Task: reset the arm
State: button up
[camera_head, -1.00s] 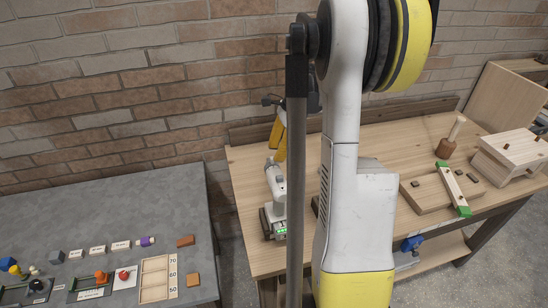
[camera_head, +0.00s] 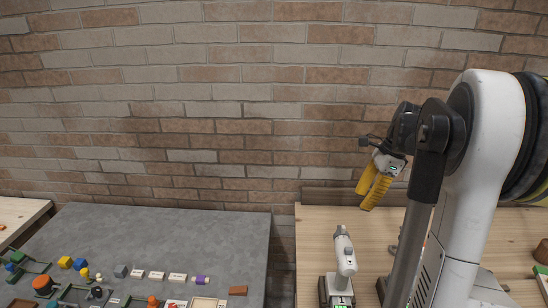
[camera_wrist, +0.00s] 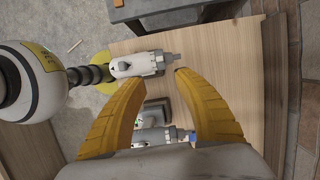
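My gripper (camera_head: 368,192) shows in the head view as two yellow fingers, raised over the back of the wooden bench near the brick wall. In the wrist view my gripper (camera_wrist: 160,77) has its curved yellow fingers apart, with nothing held between them. My arm stands at the right of the head view and is bent at the top. Its lower part is cut off by the frame edge.
A white tool (camera_head: 344,252) stands on the wooden bench (camera_head: 315,225), near my arm. A white tool with a grey tip (camera_wrist: 138,65) shows beyond the fingers. The grey table (camera_head: 190,235) at left carries small blocks and trays. The brick wall (camera_head: 220,100) lies behind.

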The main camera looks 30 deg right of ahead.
jog(key=a+f+n+h+b, duration=0.1)
jog(key=a+f+n+b, duration=0.2)
jog(key=a, duration=0.4)
jog(key=a+f+n+t+h+b, duration=0.1)
jog(key=a+n+b, duration=0.3)
jog(key=a, duration=0.2)
jog(key=a+f+n+h+b, duration=0.1)
jog(key=a+f+n+b, duration=0.2)
jog(key=a, duration=0.4)
jog(key=s+a+f+n+t+b, duration=0.2)
jog(key=s+a+f+n+b, duration=0.2)
jog(key=a+n, duration=0.3)
jog(key=s+a+f+n+t+b, duration=0.2)
jog(key=s+a+f+n+b, duration=0.2)
jog(key=a+f+n, duration=0.2)
jog(key=shift+a+f+n+b, duration=0.4)
jog(key=shift+a+n, duration=0.3)
jog(key=shift+a, duration=0.35)
jog(key=shift+s, duration=0.1)
